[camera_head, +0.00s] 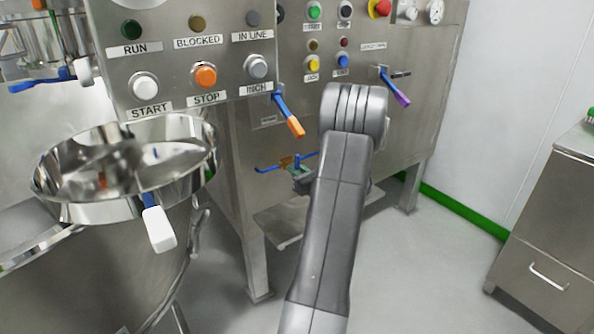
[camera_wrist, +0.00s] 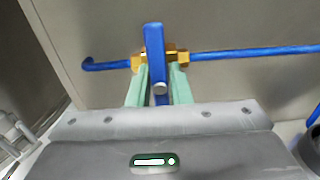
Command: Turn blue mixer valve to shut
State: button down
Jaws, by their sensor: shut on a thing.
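The blue mixer valve has a blue lever handle (camera_wrist: 154,42) on a brass body (camera_wrist: 183,56), set in a thin blue pipe (camera_wrist: 245,54) along a steel panel. In the wrist view the handle stands upright in the picture, across the line of the pipe. My gripper (camera_wrist: 160,85) has its pale green fingers on either side of the handle, shut on it. In the head view the brass body (camera_head: 287,162) and pipe (camera_head: 268,169) show low on the cabinet. My gripper (camera_head: 301,181) is there too, partly hidden behind my arm.
A steel control cabinet (camera_head: 235,150) with buttons stands above the valve. Orange-ended (camera_head: 295,126) and purple-ended (camera_head: 402,98) levers stick out from it. A steel bowl (camera_head: 60,190) with a white-ended lever (camera_head: 158,228) is at left. A drawer cabinet (camera_head: 550,235) stands at right, with open floor between.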

jog(key=shift+f, duration=0.1)
jog(key=c, duration=1.3)
grip_release()
jog(key=shift+s, duration=0.1)
jog(key=p+v, duration=0.2)
jog(key=v, duration=1.1)
jog(key=shift+s+d, duration=0.25)
jog(key=shift+s, duration=0.05)
jog(key=b+x, duration=0.2)
jog(key=x, duration=1.2)
jog(key=shift+d, duration=0.1)
